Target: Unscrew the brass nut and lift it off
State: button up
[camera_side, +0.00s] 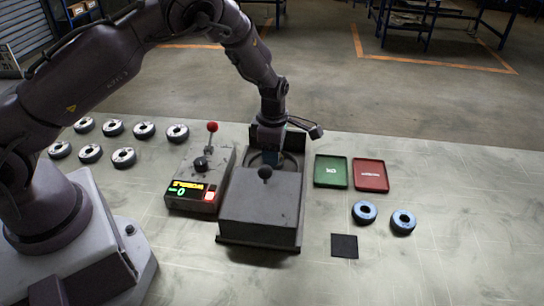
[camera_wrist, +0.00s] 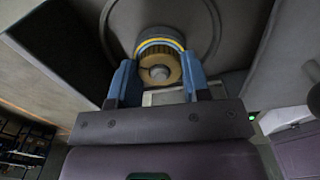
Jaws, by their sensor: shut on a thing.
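The brass nut (camera_wrist: 160,67) shows in the wrist view as a ring around a pale round stud end. My gripper (camera_wrist: 157,77) has a blue finger on either side of the nut and is shut on it. A yellow and blue band runs along the nut's far edge, and a round grey plate (camera_wrist: 205,22) lies behind it. In the side view my gripper (camera_side: 270,150) reaches down into the open back part of the dark grey machine (camera_side: 262,208). The nut is hidden there by the machine and my gripper.
A control box (camera_side: 198,180) with a red-knobbed lever stands left of the machine. A green tray (camera_side: 331,171) and a red tray (camera_side: 371,175) lie to its right, near two blue-rimmed discs (camera_side: 365,212) and a black pad (camera_side: 344,246). Several discs (camera_side: 123,158) lie at left.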

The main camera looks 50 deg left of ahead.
jog(key=shift+r, duration=2.5)
